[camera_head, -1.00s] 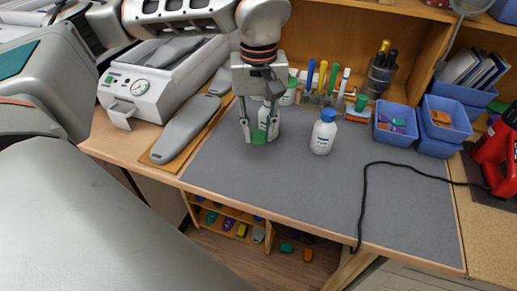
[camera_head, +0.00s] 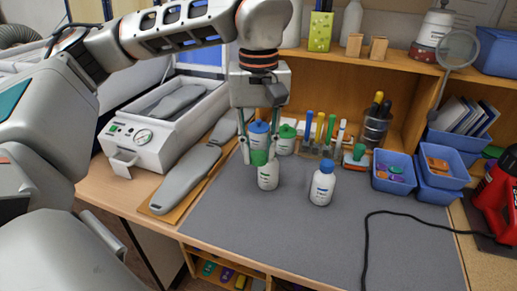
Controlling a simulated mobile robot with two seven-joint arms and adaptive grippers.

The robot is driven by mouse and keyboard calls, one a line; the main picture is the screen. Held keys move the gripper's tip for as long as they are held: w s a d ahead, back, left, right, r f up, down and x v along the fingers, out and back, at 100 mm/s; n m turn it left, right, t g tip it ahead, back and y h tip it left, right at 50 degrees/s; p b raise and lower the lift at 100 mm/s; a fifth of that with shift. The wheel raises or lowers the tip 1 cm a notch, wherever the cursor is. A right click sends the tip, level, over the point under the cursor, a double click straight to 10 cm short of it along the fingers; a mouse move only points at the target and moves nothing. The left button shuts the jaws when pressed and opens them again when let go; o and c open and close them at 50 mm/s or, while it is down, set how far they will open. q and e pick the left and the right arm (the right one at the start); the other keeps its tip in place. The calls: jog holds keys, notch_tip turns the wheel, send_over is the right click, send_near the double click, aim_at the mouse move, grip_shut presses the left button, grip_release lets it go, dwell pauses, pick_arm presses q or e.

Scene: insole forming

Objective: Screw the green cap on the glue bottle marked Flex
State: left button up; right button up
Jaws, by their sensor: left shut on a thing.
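My left gripper (camera_head: 247,156) points down and is shut on a green cap (camera_head: 259,157). It holds the cap just above and slightly left of the neck of a white glue bottle (camera_head: 269,177), which stands upright on the grey mat. The cap overlaps the bottle top in the picture, so I cannot tell whether they touch. A second white bottle with a blue cap (camera_head: 322,184) stands upright to the right. The labels are too small to read, so I cannot tell which is Flex. My right gripper is not in view.
Behind the gripper stand a blue-topped container (camera_head: 259,131) and a green-lidded one (camera_head: 286,139). A rack with tools (camera_head: 322,152) and blue bins (camera_head: 394,186) line the back. A black cable (camera_head: 366,232) crosses the right of the grey mat (camera_head: 300,232). The front of the mat is clear.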

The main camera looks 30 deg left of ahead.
pick_arm(q)
jog(key=w+f+m, duration=0.1)
jog(key=f+m, duration=0.1)
jog(key=f, duration=0.3)
jog(key=w+d+f+m, duration=0.1)
jog(key=f+m, duration=0.2)
jog(key=f, duration=0.3)
jog(key=w+d+f+m, duration=0.1)
jog(key=f+m, duration=0.1)
jog(key=f, duration=0.3)
jog(key=shift+w+d+f+m, duration=0.2)
jog(key=shift+w+f+m, duration=0.1)
jog(key=shift+f+m, duration=0.1)
